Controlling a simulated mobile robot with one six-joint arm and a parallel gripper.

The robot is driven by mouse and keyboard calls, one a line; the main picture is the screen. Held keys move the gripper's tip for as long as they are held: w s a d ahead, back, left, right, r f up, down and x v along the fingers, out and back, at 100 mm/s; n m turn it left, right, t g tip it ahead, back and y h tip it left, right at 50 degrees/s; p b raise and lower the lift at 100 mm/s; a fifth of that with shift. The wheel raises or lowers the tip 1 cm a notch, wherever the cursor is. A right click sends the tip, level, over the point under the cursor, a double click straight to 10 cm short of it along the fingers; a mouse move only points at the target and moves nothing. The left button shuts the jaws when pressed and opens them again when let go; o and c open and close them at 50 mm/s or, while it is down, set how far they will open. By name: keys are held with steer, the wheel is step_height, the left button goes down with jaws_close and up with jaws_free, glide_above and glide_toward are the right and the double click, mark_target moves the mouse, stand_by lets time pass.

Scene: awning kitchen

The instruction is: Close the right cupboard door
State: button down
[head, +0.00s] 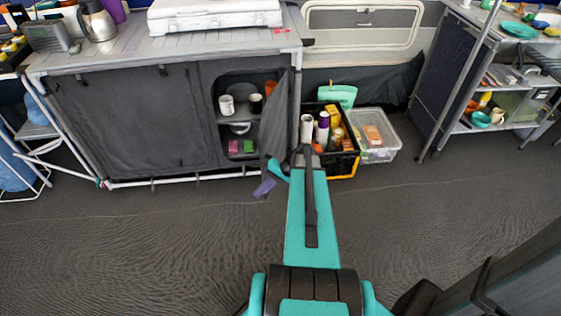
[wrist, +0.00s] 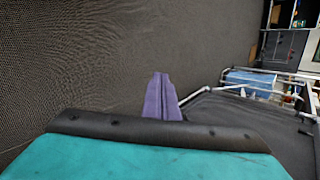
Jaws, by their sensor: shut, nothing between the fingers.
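The grey fabric cupboard (head: 135,120) stands at the left in the head view. Its right door (head: 276,118) is a dark fabric flap standing open at the right edge of the opening. Inside the opening are shelves with mugs and small coloured boxes. My gripper (head: 264,187) has purple fingers, closed together, low in front of the door's bottom edge and just above the floor. I cannot tell whether it touches the door. The wrist view shows the shut fingers (wrist: 162,97) beside a dark grey fabric surface (wrist: 245,118), with nothing between them.
A black crate (head: 345,165) of bottles and packets and a clear bin (head: 383,150) stand right of the cupboard, close behind my arm. A shelf unit (head: 500,100) stands at the far right. A white-framed stool (head: 35,135) is at the left. The floor (head: 130,245) in front is clear.

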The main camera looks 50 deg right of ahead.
steer(key=s+d+r+m+t+h+b, duration=0.1)
steer(key=s+d+r+t+b, duration=0.1)
steer(key=d, duration=0.8)
steer(key=s+d+r+m+t+h+b, duration=0.1)
steer(key=s+d+r+m+t+b, duration=0.1)
steer(key=d, duration=0.9)
step_height(320, 180, up, 4)
steer(key=s+t, duration=0.1)
steer(key=s, duration=0.1)
steer(key=shift+s+d+t+h+b, duration=0.3)
steer(key=shift+t+b, duration=0.1)
steer(key=shift+f, duration=0.15)
steer(key=w+r+b+x, duration=0.1)
steer(key=b+x, duration=0.1)
steer(key=x, duration=1.1)
steer(key=shift+a+r, duration=0.3)
steer(key=shift+a, duration=0.05)
steer(key=shift+w, duration=0.15)
